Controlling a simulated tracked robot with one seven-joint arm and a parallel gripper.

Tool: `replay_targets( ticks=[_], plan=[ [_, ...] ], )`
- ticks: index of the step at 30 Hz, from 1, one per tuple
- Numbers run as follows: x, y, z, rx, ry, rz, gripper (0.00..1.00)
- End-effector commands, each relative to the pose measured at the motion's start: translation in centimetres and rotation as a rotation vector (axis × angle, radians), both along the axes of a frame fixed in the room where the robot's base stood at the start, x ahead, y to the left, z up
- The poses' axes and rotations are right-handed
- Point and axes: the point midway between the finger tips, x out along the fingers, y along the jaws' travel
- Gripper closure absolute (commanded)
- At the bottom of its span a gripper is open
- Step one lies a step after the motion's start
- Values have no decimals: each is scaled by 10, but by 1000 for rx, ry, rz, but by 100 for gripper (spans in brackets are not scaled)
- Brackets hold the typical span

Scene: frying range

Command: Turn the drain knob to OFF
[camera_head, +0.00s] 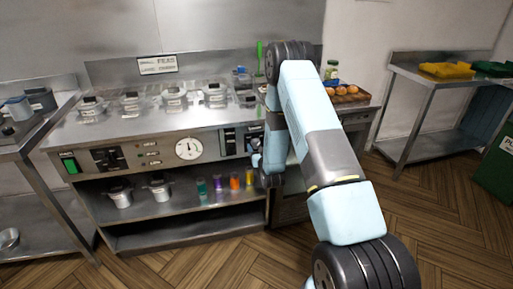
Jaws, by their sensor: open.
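The steel frying range's front panel (215,153) carries several controls and a round white dial (188,148). A black control block (109,158) is at the left of the panel, beside a green switch (70,163). More black controls (231,141) are right of the dial. The labels are too small to read, so I cannot tell which is the drain knob or how it is set. My gripper (257,159) is open at the right end of the panel, mostly hidden by my arm. I cannot tell whether it touches a control.
Clear lidded containers (172,99) stand on the range top. Pots (121,196) and coloured bottles (234,181) are on the shelf below. A tray of round orange-brown food (346,92) is behind my arm. A steel table (425,79) stands right; the wooden floor (430,215) is clear there.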

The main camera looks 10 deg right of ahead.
Motion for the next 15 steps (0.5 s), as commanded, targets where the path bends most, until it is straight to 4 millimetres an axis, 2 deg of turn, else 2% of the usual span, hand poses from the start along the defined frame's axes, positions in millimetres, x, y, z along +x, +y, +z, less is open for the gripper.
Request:
replay_targets(
  ticks=[5,14,15],
  plan=[
    [10,0,0,0,0,0,29],
    [12,1,0,0,1,1,29],
    [12,1,0,0,1,1,33]
  ],
)
